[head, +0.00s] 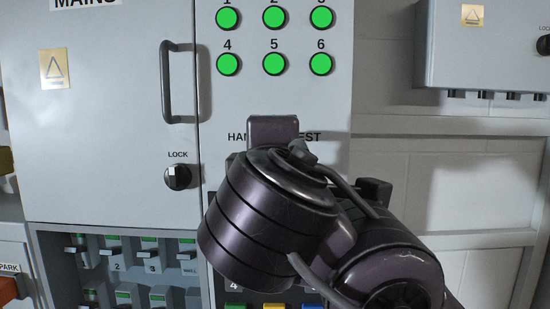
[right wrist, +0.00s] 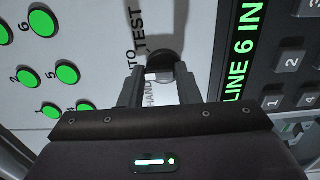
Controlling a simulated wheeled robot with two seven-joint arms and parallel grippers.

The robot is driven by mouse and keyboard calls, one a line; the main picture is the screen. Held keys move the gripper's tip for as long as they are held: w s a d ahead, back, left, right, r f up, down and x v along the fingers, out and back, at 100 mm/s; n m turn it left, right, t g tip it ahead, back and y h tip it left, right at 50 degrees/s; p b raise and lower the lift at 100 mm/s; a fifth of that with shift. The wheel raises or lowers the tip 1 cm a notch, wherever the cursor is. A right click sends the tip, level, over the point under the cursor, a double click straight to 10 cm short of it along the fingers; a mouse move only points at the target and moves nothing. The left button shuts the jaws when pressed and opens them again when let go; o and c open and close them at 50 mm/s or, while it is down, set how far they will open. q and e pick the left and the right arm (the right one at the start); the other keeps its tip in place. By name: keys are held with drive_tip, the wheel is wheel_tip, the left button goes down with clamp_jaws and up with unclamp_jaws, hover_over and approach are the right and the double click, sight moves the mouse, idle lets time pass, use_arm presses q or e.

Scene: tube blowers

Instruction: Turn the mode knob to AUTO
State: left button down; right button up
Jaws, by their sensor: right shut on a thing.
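The mode knob (right wrist: 163,61) is a dark round knob on the grey panel, in the right wrist view. The labels HAND, a partly hidden "TO" and TEST stand around it. My right gripper (right wrist: 161,72) has its two fingers on either side of the knob and is shut on it. I cannot tell which label the knob points to. In the head view my right arm and wrist hide the knob; only parts of HAND and TEST show. My left gripper is not in view.
Green buttons (head: 274,63) numbered 1 to 6 sit above the knob area. A cabinet door with a handle (head: 165,82) and a LOCK knob (head: 178,177) is at the left.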

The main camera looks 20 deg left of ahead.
drive_tip(key=shift+f, duration=0.15)
drive_tip(key=o, duration=1)
drive_tip(key=shift+c, duration=0.2)
drive_tip(key=b+v, duration=0.3)
drive_tip(key=v, duration=0.5)
drive_tip(key=shift+w, duration=0.1)
